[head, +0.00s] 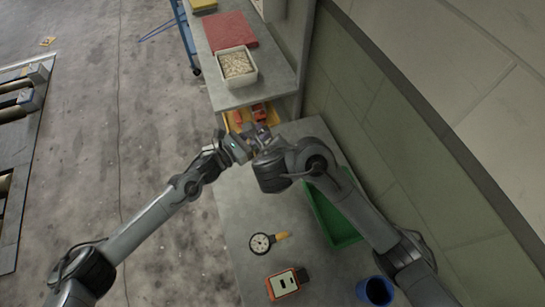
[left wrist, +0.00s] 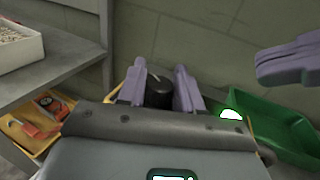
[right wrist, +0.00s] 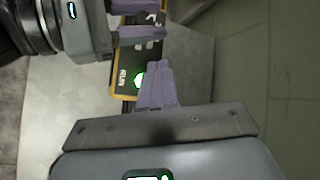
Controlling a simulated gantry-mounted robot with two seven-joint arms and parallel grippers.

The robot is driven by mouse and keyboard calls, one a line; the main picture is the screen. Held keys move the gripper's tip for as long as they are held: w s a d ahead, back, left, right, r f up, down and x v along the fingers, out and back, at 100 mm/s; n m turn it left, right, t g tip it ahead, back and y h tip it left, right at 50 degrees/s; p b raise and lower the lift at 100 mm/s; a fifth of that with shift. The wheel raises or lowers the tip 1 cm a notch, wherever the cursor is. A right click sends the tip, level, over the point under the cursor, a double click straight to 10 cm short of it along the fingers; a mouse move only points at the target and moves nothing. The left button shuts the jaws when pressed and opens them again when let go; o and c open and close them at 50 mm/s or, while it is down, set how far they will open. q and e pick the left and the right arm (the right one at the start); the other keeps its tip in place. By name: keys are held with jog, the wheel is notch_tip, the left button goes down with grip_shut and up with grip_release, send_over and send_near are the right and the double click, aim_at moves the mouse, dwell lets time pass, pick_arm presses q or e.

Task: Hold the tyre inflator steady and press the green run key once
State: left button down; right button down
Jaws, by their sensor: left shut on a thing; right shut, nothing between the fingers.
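The tyre inflator (right wrist: 123,57) shows in the right wrist view as a black panel with a yellow edge and a RUN label. Its green run key (right wrist: 139,80) looks bright, and also shows in the left wrist view (left wrist: 231,114). My left gripper (left wrist: 159,85) is shut on the inflator's black knob (left wrist: 159,93). My right gripper (right wrist: 160,68) is shut and empty, its fingertips beside the key in the right wrist view. In the left wrist view the right fingertips (left wrist: 260,66) appear above the key, with a gap. In the head view the grippers largely hide the inflator.
A green tray (head: 321,207) lies under my right arm. A round gauge (head: 262,243), an orange meter (head: 285,283) and a blue cup (head: 376,291) stand nearer. A shelf (head: 257,92) with a white bin (head: 237,83) is beyond; a yellow tray (left wrist: 17,124) sits below it.

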jog(key=shift+r, duration=0.9)
pick_arm(q)
jog(key=c, duration=0.7)
grip_release()
jog(key=shift+a, duration=0.1)
